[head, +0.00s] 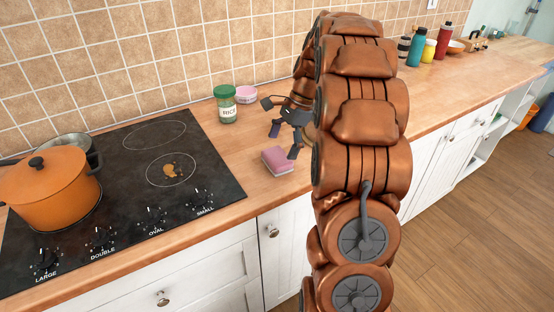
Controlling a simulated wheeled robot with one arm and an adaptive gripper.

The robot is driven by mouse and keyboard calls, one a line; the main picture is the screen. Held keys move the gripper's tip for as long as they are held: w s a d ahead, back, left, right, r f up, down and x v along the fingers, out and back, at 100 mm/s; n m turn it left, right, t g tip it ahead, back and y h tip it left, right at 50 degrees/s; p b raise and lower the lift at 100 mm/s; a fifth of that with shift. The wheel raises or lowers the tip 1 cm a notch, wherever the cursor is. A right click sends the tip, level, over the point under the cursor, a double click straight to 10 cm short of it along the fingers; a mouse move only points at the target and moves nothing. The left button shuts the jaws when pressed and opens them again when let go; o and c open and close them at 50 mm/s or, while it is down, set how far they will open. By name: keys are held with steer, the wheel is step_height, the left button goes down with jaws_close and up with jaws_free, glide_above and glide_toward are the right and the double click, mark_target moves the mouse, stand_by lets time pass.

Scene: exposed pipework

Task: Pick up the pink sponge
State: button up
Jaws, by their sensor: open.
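The pink sponge (277,161) lies on the wooden counter, close to the front edge and just right of the black cooktop. It has a pink top and a paler lower layer. My gripper (279,129) is open and empty, above and behind the sponge. One of its dark fingers comes down close to the sponge's right side; I cannot tell whether it touches. My brown arm hides part of the gripper and the counter to the right.
A green-lidded jar (227,105) and a pink-lidded container (246,94) stand behind the sponge by the tiled wall. An orange pot (52,190) sits on the cooktop (137,187) at left. Bottles, including a teal one (416,48), stand far right. Counter (239,149) is clear left of the sponge.

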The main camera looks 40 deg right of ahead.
mark_target(278, 155)
steer(key=shift+p+x, duration=0.35)
steer(key=shift+x, duration=1.55)
steer(key=shift+a, duration=0.2)
steer(key=c, duration=0.6)
steer(key=shift+r+b, duration=0.5)
steer(key=shift+r, duration=1.3)
steer(key=s+a+b, duration=0.1)
steer(key=s+a, duration=0.2)
steer(key=s, duration=0.4)
steer(key=s+a+r+b, duration=0.1)
steer(key=s+a, duration=0.2)
steer(key=s, duration=0.4)
steer(key=shift+s+r+b, duration=0.25)
steer(key=shift+s+b, duration=0.15)
steer(key=shift+a, duration=0.1)
